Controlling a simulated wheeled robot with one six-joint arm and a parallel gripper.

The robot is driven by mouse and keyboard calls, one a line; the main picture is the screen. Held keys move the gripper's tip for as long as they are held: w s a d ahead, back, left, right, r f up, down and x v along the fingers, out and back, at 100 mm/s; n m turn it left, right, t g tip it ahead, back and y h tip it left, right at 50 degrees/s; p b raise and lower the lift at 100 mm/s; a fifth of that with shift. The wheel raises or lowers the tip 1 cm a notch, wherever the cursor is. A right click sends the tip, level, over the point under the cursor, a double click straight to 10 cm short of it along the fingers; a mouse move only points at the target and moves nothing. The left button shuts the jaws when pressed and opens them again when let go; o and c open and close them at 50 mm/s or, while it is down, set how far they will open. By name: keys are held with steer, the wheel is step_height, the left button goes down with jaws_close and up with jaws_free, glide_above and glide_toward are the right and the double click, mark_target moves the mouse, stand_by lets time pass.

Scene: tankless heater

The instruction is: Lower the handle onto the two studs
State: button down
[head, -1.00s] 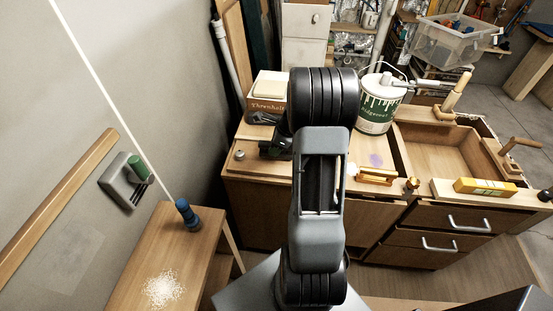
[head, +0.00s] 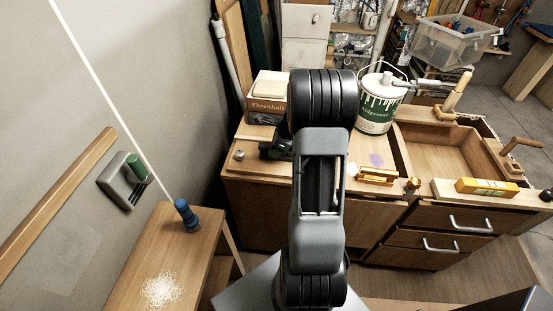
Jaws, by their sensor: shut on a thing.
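I cannot make out the handle or the studs for certain. A yellow, brass-like item (head: 377,176) lies on the bench right of my arm, apart from it.
A labelled box (head: 267,97) and a green-and-white paint can (head: 376,105) stand at the back of the wooden bench (head: 255,180). A stool-like table (head: 195,255) with a blue-handled tool (head: 187,214) is at left.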

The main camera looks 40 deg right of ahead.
steer(key=shift+f, duration=0.15)
steer(key=c, duration=0.8)
jaws_free()
steer(key=v, duration=1.4)
